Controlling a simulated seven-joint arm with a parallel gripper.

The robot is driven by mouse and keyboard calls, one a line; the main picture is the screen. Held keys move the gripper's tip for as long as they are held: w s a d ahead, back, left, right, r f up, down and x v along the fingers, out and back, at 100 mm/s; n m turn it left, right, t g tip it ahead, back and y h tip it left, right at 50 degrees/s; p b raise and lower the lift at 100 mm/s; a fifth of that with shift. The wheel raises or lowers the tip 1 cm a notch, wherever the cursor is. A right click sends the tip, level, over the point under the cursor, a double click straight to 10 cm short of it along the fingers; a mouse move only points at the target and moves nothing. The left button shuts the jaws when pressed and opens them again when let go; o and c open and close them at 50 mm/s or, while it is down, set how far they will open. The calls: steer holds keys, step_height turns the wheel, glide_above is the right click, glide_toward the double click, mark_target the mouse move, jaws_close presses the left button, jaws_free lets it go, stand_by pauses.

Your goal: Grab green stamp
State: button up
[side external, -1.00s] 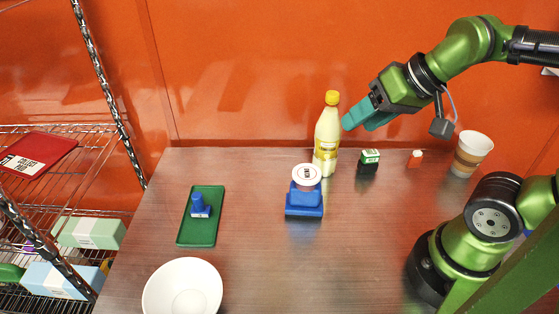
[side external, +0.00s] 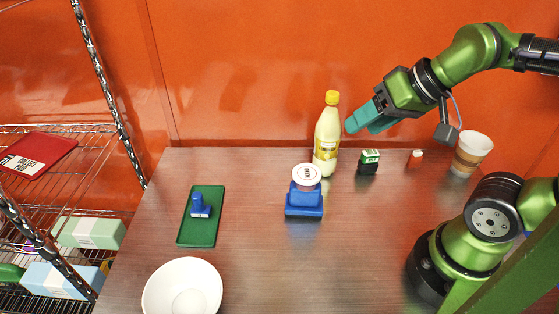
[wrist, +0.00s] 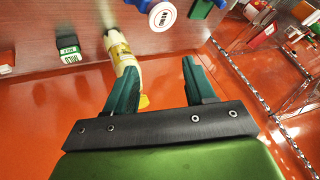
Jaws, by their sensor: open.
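The green stamp (side external: 368,162) is a small black block with a green and white label on top. It stands on the table right of the yellow-capped bottle (side external: 327,138). In the wrist view the green stamp (wrist: 68,50) is at the upper left, outside the fingers. My gripper (side external: 358,124) has teal fingers and is empty, raised above the table's back edge, above the stamp and beside the bottle's upper part. In the wrist view my gripper (wrist: 160,68) is open, its fingers apart, with the bottle (wrist: 121,52) beyond them.
A blue stamp with a round white top (side external: 305,190) stands left of the bottle. A green tray (side external: 184,238) holds a small blue stamp (side external: 200,206). A white bowl (side external: 183,290) is in front. A small red item (side external: 416,160) and a paper cup (side external: 471,155) stand right.

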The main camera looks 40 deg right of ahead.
steer(key=o, duration=0.5)
steer(key=shift+c, duration=0.2)
steer(key=m+g+h, duration=0.2)
steer(key=m+g, duration=0.1)
steer(key=g, duration=0.4)
glide_above(371, 152)
step_height(371, 152, down, 6)
step_height(371, 152, down, 11)
steer(key=shift+s+d+r, duration=0.1)
steer(key=shift+r, duration=0.1)
steer(key=shift+f, duration=3.2)
